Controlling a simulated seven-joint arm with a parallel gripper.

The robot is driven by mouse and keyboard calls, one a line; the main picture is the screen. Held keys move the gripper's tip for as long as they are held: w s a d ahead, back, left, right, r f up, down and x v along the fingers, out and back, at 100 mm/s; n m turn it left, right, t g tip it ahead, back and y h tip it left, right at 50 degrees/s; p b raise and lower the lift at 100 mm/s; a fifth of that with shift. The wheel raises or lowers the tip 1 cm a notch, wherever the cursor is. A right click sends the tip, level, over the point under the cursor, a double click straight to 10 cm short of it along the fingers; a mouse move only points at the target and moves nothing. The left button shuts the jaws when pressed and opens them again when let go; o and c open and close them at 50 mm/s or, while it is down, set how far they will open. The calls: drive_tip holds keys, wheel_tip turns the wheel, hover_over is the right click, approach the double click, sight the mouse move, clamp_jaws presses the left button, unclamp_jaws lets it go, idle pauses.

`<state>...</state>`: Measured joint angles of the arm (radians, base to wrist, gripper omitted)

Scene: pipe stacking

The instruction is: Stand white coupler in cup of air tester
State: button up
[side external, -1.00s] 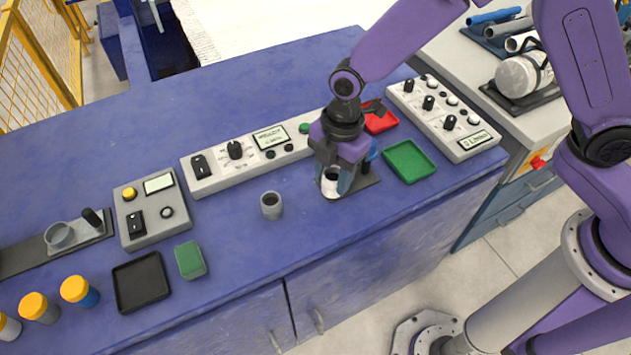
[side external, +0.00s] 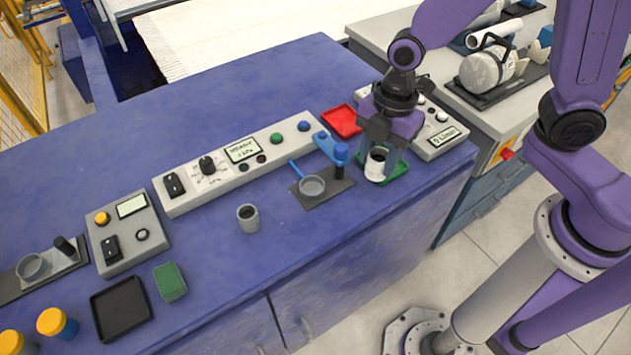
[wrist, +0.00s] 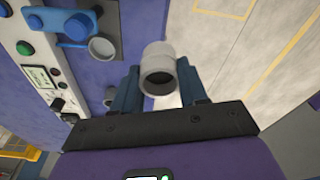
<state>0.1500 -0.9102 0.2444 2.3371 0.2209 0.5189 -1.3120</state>
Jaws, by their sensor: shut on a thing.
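The white coupler (side external: 375,170) is upright between the fingers of my gripper (side external: 382,165), which is shut on it. They are over or at the green tray (side external: 399,167); I cannot tell whether the coupler touches it. In the wrist view the coupler (wrist: 158,60) shows its open end between the fingers. A grey cup (side external: 312,187) stands left of my gripper on a dark plate with a blue clamp (side external: 333,148); the cup looks empty. Another grey cup (side external: 31,267) stands on a plate at the far left. No readable label says which is the air tester.
A grey coupler (side external: 248,218) stands on the blue bench. A long control panel (side external: 235,165) and a red tray (side external: 342,121) lie behind. A black tray (side external: 121,308), green block (side external: 170,281) and yellow-capped bottles (side external: 57,323) are at left. The bench front edge is close to the green tray.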

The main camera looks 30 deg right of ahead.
drive_tip(key=w+a+f, duration=0.2)
drive_tip(key=w+f, duration=0.1)
drive_tip(key=w+a+f, duration=0.2)
drive_tip(key=w+f, duration=0.1)
drive_tip(key=w, duration=0.1)
drive_tip(key=w+a+f, duration=0.2)
drive_tip(key=w+f, duration=0.1)
drive_tip(key=w, duration=0.1)
drive_tip(key=shift+w+a+f, duration=0.15)
drive_tip(key=shift+a, duration=0.1)
drive_tip(key=shift+w+a+f, duration=0.1)
drive_tip(key=shift+w+f, duration=0.1)
drive_tip(key=shift+f, duration=1.5)
drive_tip(key=shift+f, duration=0.2)
drive_tip(key=o, duration=1)
drive_tip(key=shift+o, duration=0.2)
drive_tip(key=shift+r, duration=0.1)
